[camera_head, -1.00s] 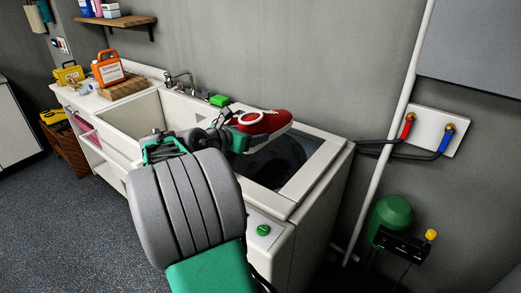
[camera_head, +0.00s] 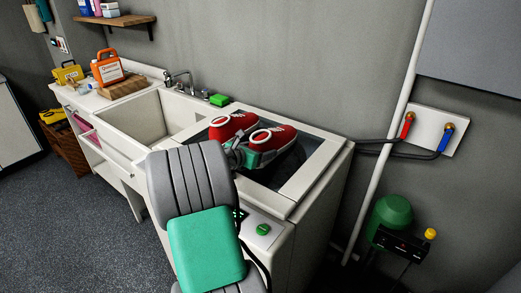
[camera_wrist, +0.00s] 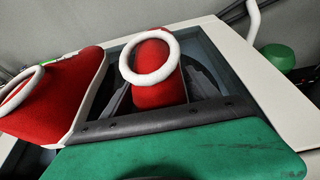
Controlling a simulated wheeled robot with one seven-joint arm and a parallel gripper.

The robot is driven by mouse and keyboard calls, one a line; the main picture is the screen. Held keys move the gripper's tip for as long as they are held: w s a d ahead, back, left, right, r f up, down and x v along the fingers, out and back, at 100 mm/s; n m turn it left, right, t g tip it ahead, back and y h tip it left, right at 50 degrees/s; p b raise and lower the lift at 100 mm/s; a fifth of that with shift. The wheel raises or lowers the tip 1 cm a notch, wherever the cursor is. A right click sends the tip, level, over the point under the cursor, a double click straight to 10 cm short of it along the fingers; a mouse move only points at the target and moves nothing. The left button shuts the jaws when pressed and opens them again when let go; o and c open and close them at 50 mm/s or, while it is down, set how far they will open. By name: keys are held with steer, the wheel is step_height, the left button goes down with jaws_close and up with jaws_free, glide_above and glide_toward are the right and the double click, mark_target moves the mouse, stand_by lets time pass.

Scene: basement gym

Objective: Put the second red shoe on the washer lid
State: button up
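Two red shoes with white ring-shaped openings are on the glass-topped washer lid (camera_head: 316,166). The left red shoe (camera_head: 232,124) lies at the lid's left part; it also shows at the left of the wrist view (camera_wrist: 62,95). The right red shoe (camera_head: 275,138) is beside it, in front of my gripper (camera_head: 243,155). In the wrist view this right shoe (camera_wrist: 152,90) is between the two grey fingers of my gripper (camera_wrist: 155,100), which look closed on its sides. The shoe's underside is hidden, so its contact with the lid cannot be seen clearly.
A green block (camera_head: 219,100) sits on the back ledge left of the washer. The sink (camera_head: 140,118) is further left, with an orange jug (camera_head: 107,67) beyond it. Hoses run to wall taps (camera_head: 428,130) at right. A strip of glass right of the shoes is bare.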

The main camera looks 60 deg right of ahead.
steer(key=o, duration=0.3)
steer(key=shift+o, duration=0.2)
steer(key=shift+r, duration=0.1)
steer(key=v, duration=1.2)
steer(key=shift+s, duration=0.1)
steer(key=w+a+f+m+t+y, duration=0.1)
steer(key=w+a, duration=0.1)
steer(key=a, duration=0.1)
steer(key=w+a+f+m+t+y, duration=0.1)
steer(key=w+a+m, duration=0.1)
steer(key=a, duration=0.1)
steer(key=w+a+f+m+t+y, duration=0.1)
steer(key=w+a+m+t, duration=0.1)
steer(key=w+a, duration=0.1)
steer(key=shift+a+f+y, duration=0.3)
steer(key=shift+a+f, duration=0.05)
steer(key=shift+a, duration=0.25)
steer(key=w+a+f+m+t+y, duration=0.1)
steer(key=a+f+m+y, duration=0.2)
steer(key=a, duration=0.8)
steer(key=w+a+m+t+y, duration=0.1)
steer(key=a+m+y, duration=0.3)
steer(key=a, duration=0.7)
steer(key=s+a+f+m+y, duration=0.1)
steer(key=s+a+m+y, duration=0.2)
steer(key=a, duration=0.9)
steer(key=s+m, duration=0.1)
steer(key=s, duration=0.2)
steer(key=shift+a+g, duration=0.15)
steer(key=shift+g, duration=0.15)
